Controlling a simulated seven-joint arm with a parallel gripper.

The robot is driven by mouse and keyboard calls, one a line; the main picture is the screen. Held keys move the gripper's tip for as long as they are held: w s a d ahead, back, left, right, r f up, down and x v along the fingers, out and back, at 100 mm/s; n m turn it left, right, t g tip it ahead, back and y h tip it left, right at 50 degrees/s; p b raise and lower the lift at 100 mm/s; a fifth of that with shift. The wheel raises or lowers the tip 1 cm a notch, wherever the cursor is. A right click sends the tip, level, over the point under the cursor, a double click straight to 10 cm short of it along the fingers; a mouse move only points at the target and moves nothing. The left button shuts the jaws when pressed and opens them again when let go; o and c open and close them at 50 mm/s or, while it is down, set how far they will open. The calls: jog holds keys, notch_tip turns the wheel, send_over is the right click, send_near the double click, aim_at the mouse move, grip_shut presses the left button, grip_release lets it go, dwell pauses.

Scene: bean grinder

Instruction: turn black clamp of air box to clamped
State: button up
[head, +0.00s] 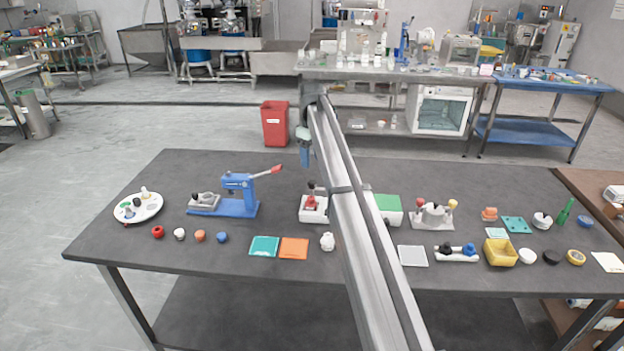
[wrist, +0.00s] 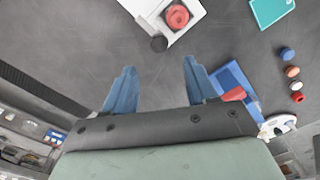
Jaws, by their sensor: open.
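A small white box (head: 313,213) stands near the middle of the table, just left of my arm. It carries a red part (head: 311,201) and a dark upright piece (head: 311,186), which looks like the black clamp. In the wrist view the white box (wrist: 154,8) is at the top, with the round red part (wrist: 177,16) and a black rounded end (wrist: 159,43). Whether the clamp is open or clamped is unclear. My gripper (wrist: 160,68) is open and empty, its blue fingers pointing toward the black end but apart from it. It also shows in the head view (head: 305,160), above the table's far side.
A blue press (head: 238,195) with a red lever stands left of the white box. A green box (head: 390,203) is just right of my arm, partly hidden. Teal (head: 264,246) and orange (head: 294,248) squares lie in front. The table's far strip is clear.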

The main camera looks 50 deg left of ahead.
aim_at(312, 182)
notch_tip(312, 182, down, 9)
jog(key=shift+r, duration=0.2)
jog(key=shift+c, duration=0.2)
jog(key=c, duration=1)
